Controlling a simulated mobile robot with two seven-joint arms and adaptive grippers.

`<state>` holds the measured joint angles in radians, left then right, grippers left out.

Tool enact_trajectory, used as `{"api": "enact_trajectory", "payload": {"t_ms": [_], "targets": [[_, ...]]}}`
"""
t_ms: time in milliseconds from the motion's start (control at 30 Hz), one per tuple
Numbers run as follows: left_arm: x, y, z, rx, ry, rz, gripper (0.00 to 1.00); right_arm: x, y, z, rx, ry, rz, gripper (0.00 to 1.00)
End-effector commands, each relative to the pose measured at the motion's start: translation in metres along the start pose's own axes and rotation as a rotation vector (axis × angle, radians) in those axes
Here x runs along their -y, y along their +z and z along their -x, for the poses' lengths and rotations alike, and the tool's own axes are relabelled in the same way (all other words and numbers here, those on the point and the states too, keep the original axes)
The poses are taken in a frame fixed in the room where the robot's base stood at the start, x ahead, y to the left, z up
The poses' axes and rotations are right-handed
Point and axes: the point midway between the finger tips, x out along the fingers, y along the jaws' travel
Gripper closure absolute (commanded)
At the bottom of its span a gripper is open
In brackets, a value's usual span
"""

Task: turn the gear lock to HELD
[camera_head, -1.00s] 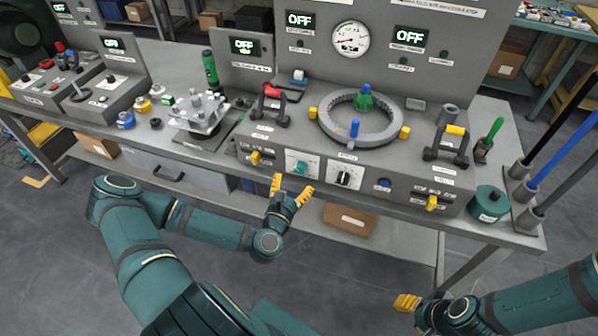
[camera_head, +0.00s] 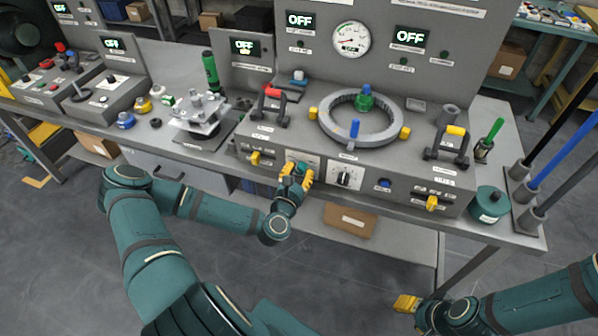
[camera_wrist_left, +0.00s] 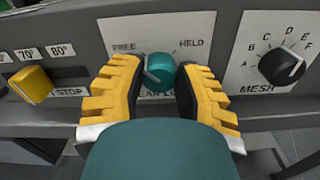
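The gear lock is a round teal knob (camera_wrist_left: 160,74) on a white plate (camera_wrist_left: 205,22) on the bench's front panel. FREE is printed at its upper left and HELD at its upper right. Its white mark points up-left, toward FREE. My left gripper (camera_head: 297,175) is at the panel, and its yellow fingers hide the knob in the head view.
A black MESH knob (camera_wrist_left: 281,66) is just right of the gear lock; a yellow STOP lever (camera_wrist_left: 31,84) is to its left. Above on the bench (camera_head: 508,226) stand a grey ring (camera_head: 328,126) with coloured pegs and a red-handled bracket (camera_head: 256,117).

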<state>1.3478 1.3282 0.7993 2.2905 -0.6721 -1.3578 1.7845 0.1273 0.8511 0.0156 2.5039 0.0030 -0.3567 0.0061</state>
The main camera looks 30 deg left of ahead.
Motion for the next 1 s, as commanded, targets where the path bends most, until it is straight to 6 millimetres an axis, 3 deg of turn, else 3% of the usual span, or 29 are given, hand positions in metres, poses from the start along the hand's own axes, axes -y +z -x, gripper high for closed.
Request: {"api": "enact_trajectory", "payload": {"t_ms": [467, 1000], "targets": [[0.0002, 0.0009, -0.0005, 0.003, 0.0, -0.14, 1.0, 0.0005, -0.0005, 0.0012, -0.001, 0.0, 0.0, 0.53], [0.0019, 0.001, -0.0009, 0.004, 0.001, -0.635, 1.0, 0.0017, -0.0022, 0.0046, -0.005, 0.0, -0.001, 0.53]]}}
